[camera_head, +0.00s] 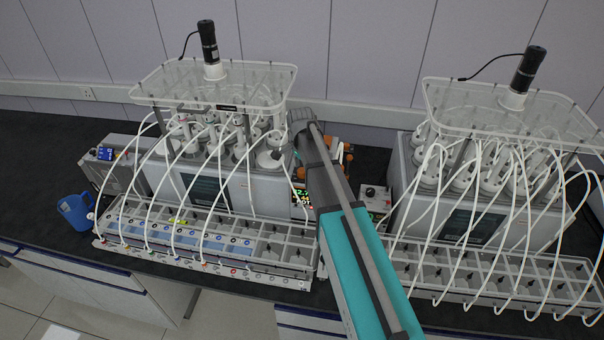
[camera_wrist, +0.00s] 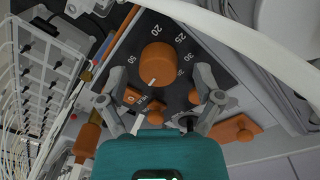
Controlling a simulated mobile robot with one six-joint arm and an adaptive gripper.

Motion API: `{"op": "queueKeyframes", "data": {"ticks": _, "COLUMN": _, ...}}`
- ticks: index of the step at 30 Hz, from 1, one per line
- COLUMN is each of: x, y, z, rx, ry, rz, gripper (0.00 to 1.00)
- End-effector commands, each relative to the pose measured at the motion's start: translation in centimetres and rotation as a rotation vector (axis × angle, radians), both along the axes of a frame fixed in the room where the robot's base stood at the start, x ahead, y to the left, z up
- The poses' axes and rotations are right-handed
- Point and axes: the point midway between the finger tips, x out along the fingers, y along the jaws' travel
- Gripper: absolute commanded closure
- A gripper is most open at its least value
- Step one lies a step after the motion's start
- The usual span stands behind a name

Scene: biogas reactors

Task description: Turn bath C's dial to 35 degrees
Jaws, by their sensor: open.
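An orange dial (camera_wrist: 157,63) sits on a dark scale plate in the wrist view. The numbers 20, 25 and 30 run along its upper and right side, and 50 stands at its left. A white mark on the dial points down and slightly left in the picture. My gripper (camera_wrist: 161,76) is open, with one finger on each side of the dial; whether either touches it I cannot tell. The lower part of the scale is partly hidden by the gripper. In the head view my arm covers the dial area, and no bath letter is readable.
Two reactor baths (camera_head: 235,186) (camera_head: 400,205) with bottles and white tubes stand on the black bench. A control box (camera_head: 374,196) with a black knob sits between them. A white tube (camera_wrist: 240,32) crosses close to the dial. A blue mug (camera_head: 75,211) stands far left.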

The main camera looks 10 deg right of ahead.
Motion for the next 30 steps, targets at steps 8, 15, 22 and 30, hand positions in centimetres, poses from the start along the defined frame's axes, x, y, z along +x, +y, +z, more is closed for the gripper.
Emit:
{"op": "queueKeyframes", "data": {"ticks": 8, "x": -0.02, "y": -0.01, "z": -0.47, "rx": 0.0, "ry": 0.0, "rz": 0.0, "gripper": 0.16}}
{"op": "queueKeyframes", "data": {"ticks": 15, "x": -0.02, "y": -0.01, "z": -0.44, "rx": 0.0, "ry": 0.0, "rz": 0.0, "gripper": 0.2}}
{"op": "queueKeyframes", "data": {"ticks": 22, "x": -0.02, "y": -0.01, "z": -0.45, "rx": 0.0, "ry": 0.0, "rz": 0.0, "gripper": 0.62}}
{"op": "queueKeyframes", "data": {"ticks": 30, "x": 0.01, "y": 0.13, "z": -0.44, "rx": 0.0, "ry": -0.001, "rz": 0.0, "gripper": 0.98}}
